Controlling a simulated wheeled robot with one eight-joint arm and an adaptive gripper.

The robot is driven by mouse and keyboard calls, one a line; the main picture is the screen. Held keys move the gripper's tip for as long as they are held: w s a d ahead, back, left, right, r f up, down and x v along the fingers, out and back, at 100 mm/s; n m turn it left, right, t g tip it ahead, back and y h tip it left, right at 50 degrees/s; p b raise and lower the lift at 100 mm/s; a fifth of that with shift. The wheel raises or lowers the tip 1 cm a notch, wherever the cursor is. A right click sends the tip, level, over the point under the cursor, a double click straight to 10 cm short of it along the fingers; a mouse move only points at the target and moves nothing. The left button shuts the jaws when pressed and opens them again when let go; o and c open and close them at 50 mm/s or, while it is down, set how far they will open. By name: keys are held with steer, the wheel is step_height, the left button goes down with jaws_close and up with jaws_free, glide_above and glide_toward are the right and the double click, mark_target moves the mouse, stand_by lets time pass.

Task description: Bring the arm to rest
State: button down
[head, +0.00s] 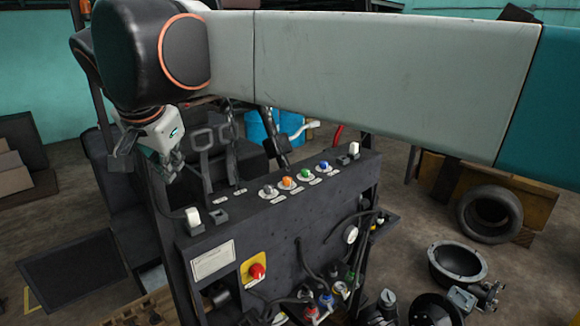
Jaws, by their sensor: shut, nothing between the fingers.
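My gripper (169,171) shows at the left in the head view, below the black elbow of my arm. Its fingers are shut, with nothing seen between them. It hangs above and left of the forklift's dark control panel (340,185), apart from it as far as this view shows. My arm crosses the top of the view from right to left and hides part of the background. The panel carries a row of coloured knobs, among them an orange one (287,183), a green one (305,175) and a blue one (323,167).
Pedals (208,140) stand behind the panel, near my gripper. A red stop button (257,271) sits on the panel's front, with loose cables beside it. A tyre (490,214) and a round metal part (457,263) lie at the right. Some floor at the right is bare.

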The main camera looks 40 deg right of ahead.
steer(key=s+f+n+y+b, duration=0.1)
steer(key=s+f+n+b, duration=0.3)
steer(key=f, duration=1.1)
steer(key=s+f+n+t+y+b, duration=0.1)
steer(key=s+f+n+b, duration=0.3)
steer(key=f+b, duration=0.7)
steer(key=s+f+n+y+b, duration=0.1)
steer(key=s+f+n+b, duration=0.3)
steer(key=f, duration=1.5)
steer(key=s+b, duration=0.3)
steer(key=s, duration=0.1)
steer(key=shift+f+n, duration=0.25)
steer(key=shift+n, duration=0.05)
